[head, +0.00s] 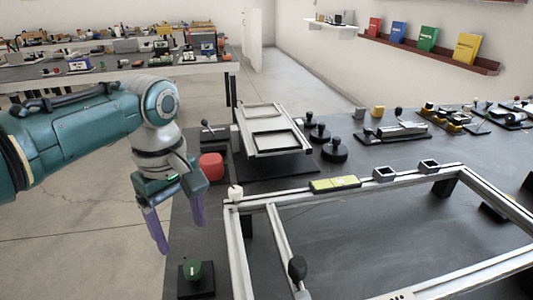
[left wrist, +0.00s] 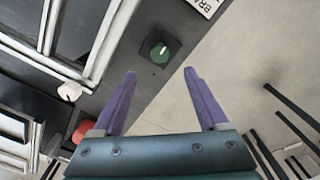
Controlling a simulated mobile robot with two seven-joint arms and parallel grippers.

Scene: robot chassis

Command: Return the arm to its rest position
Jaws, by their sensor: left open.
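My left arm comes in from the left in the head view, bent at the wrist. Its left gripper (head: 180,230) points down with two purple fingers, apart and with nothing between them. It hangs by the left edge of the dark workbench (head: 330,235). In the left wrist view the open left gripper (left wrist: 160,75) shows the floor and the bench edge between and beyond its fingertips. My right gripper is in neither view.
A green knob (head: 194,270) on a black base stands at the bench's near left corner. A red block (head: 211,166) and a metal frame (head: 240,250) are close to the gripper. A fixture (head: 275,150) stands behind. Open floor (head: 80,240) lies left of the bench.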

